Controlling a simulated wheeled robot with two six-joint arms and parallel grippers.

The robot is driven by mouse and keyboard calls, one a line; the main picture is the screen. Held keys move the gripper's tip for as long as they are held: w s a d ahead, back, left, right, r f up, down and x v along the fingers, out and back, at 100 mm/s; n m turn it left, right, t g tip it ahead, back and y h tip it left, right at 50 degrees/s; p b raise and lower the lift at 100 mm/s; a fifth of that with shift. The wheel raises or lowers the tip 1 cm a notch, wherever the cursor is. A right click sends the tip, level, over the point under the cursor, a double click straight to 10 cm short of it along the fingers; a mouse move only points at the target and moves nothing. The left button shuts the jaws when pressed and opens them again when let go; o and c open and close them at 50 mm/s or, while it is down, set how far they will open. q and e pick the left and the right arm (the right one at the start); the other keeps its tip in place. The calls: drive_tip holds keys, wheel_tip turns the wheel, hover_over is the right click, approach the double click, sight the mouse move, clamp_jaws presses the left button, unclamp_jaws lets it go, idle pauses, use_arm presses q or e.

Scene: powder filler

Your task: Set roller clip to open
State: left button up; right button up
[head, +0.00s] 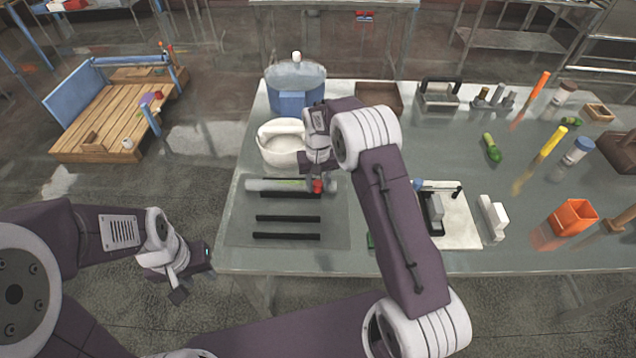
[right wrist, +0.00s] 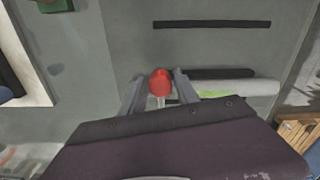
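A pale tube with a green stripe (head: 268,185) lies on the dark mat on the table. A red piece (head: 317,186) shows at its right end and may be the roller clip; I cannot tell its setting. My right gripper (head: 312,180) is over that end. In the right wrist view, the red piece (right wrist: 160,82) stands between the two fingers of the right gripper (right wrist: 160,78), with a small gap on each side. The tube (right wrist: 235,90) lies to its right, partly hidden by my wrist. My left gripper (head: 192,282) hangs off the table at the left, its finger opening unclear.
A white board (head: 460,225) with a dark device is right of my right arm. An orange box (head: 572,217) stands further right.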

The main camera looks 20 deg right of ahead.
clamp_jaws()
drive_tip(key=shift+r, duration=0.1)
idle(1.1)
